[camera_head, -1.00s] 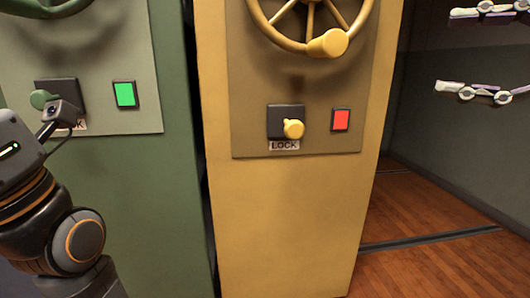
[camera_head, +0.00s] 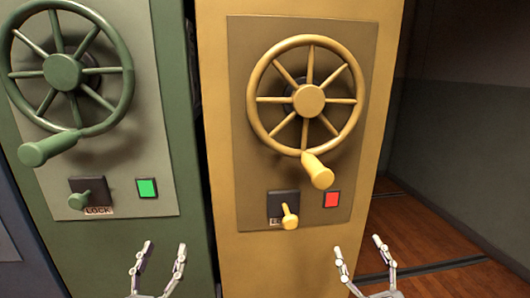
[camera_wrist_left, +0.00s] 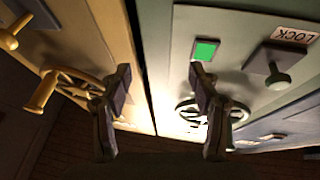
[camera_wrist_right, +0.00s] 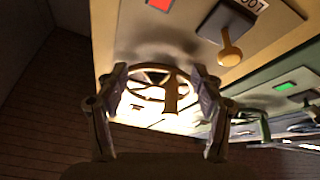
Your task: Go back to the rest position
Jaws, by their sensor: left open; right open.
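My left gripper (camera_head: 158,262) is open and empty, low in front of the green cabinet (camera_head: 190,215) in the head view. My right gripper (camera_head: 363,258) is open and empty, low in front of the right edge of the yellow cabinet (camera_head: 280,262). Both grippers point upward with fingers apart, clear of the handles. In the left wrist view the fingers (camera_wrist_left: 160,85) are spread with nothing between them. In the right wrist view the fingers (camera_wrist_right: 160,85) appear spread, with the yellow wheel (camera_wrist_right: 172,91) seen beyond them.
The green cabinet has a wheel (camera_head: 63,71), a lock lever (camera_head: 80,200) and a green light (camera_head: 147,188). The yellow cabinet has a wheel (camera_head: 309,100), a lock lever (camera_head: 290,217) and a red light (camera_head: 332,199). Open wooden floor (camera_head: 415,235) lies to the right.

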